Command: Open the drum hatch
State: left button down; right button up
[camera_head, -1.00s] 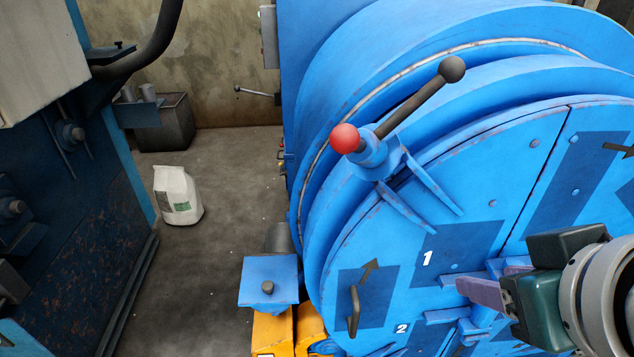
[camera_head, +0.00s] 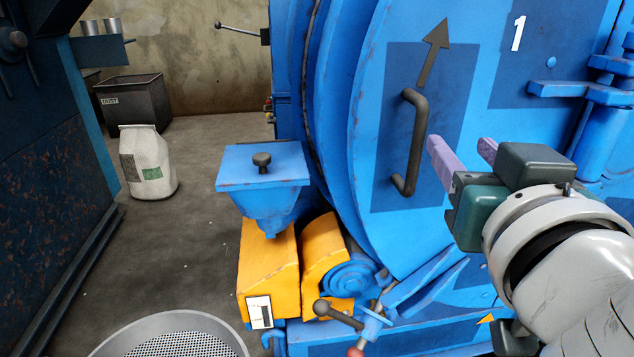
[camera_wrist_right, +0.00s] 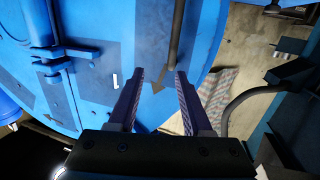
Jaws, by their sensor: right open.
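The round blue drum hatch (camera_head: 470,60) fills the right half of the head view, and its face also shows in the right wrist view (camera_wrist_right: 95,85). A dark bar handle (camera_head: 417,142) stands upright on a dark blue patch, below a dark arrow. My right gripper (camera_head: 462,152) is open and empty, just right of the handle. In the right wrist view, the handle (camera_wrist_right: 177,38) lies ahead of the two purple fingers (camera_wrist_right: 158,75), roughly between their tips; I cannot tell the exact gap. My left gripper is not in view.
A blue hopper box (camera_head: 262,180) and yellow guards (camera_head: 270,265) stand left of the hatch. A lever with a red knob (camera_head: 345,320) is below. A white bag (camera_head: 147,165), a dust bin (camera_head: 135,103) and a round mesh (camera_head: 175,345) are at left. The floor between is clear.

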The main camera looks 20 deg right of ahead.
jog(key=t+b, duration=0.1)
jog(key=b, duration=0.2)
send_near(417, 152)
jog(key=p+x, duration=0.1)
jog(key=x, duration=0.8)
jog(key=shift+w+d, duration=0.1)
jog(key=shift+w, duration=0.1)
jog(key=shift+w+d, duration=0.3)
jog(key=shift+w, duration=0.3)
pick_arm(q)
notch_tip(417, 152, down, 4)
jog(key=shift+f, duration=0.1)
pick_arm(e)
grip_shut()
